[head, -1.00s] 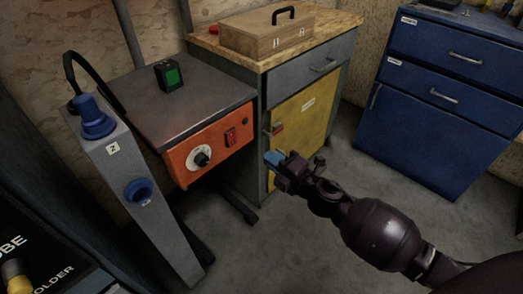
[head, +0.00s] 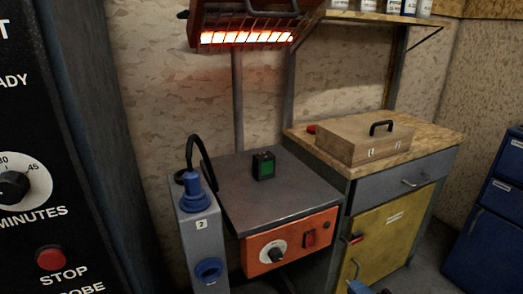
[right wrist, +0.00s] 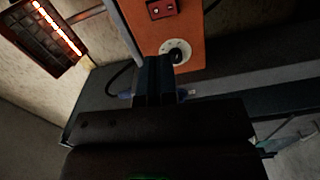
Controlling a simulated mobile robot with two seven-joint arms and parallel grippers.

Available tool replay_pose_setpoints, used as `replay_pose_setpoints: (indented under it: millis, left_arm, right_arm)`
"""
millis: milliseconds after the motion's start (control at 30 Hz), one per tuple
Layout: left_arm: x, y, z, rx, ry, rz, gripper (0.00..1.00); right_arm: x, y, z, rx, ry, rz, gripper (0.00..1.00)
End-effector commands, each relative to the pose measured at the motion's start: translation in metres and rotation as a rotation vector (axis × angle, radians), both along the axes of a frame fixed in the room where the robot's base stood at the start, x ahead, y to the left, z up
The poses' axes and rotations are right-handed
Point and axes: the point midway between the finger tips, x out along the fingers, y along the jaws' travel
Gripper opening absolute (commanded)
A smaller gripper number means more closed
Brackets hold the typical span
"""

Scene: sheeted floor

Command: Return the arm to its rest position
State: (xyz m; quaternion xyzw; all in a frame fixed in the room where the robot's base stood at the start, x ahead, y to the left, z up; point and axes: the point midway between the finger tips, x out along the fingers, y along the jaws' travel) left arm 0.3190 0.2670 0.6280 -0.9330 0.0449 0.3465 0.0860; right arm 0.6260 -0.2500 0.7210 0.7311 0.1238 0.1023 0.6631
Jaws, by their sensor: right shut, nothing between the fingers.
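My right gripper (head: 362,288) shows only as a blue tip and a dark part at the bottom edge of the head view, in front of the yellow cabinet door. In the right wrist view its fingers (right wrist: 153,82) are together, with nothing seen held, and an orange control panel (right wrist: 172,35) with a knob lies beyond them. The rest of the right arm is outside the head view. My left gripper is in neither view.
A metal table (head: 262,190) holds a small black device with a green face (head: 263,166). A glowing heater (head: 245,38) hangs above it. A grey post with blue plugs (head: 200,235) stands left. A workbench (head: 430,137) carries a wooden box (head: 360,140). Blue drawers (head: 495,215) stand right.

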Motion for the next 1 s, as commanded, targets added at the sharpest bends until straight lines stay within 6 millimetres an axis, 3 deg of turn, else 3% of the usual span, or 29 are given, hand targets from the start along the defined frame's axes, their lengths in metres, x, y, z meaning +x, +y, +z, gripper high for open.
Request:
replay_pose_setpoints:
  millis: [300, 600, 900, 1000]
  left_arm:
    - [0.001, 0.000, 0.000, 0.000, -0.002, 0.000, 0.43]
    - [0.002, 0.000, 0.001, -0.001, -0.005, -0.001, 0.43]
    - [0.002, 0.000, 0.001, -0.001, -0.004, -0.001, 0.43]
    - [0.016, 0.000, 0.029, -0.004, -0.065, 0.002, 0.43]
  right_arm:
    - [-0.121, -0.015, -0.061, 0.466, 0.353, -0.243, 0.00]
    - [-0.235, -0.020, -0.090, 0.870, 0.649, -0.519, 0.00]
    - [-0.311, -0.017, -0.092, 1.141, 0.824, -0.725, 0.00]
    - [-0.300, -0.018, -0.071, 1.152, 0.783, -0.695, 0.00]
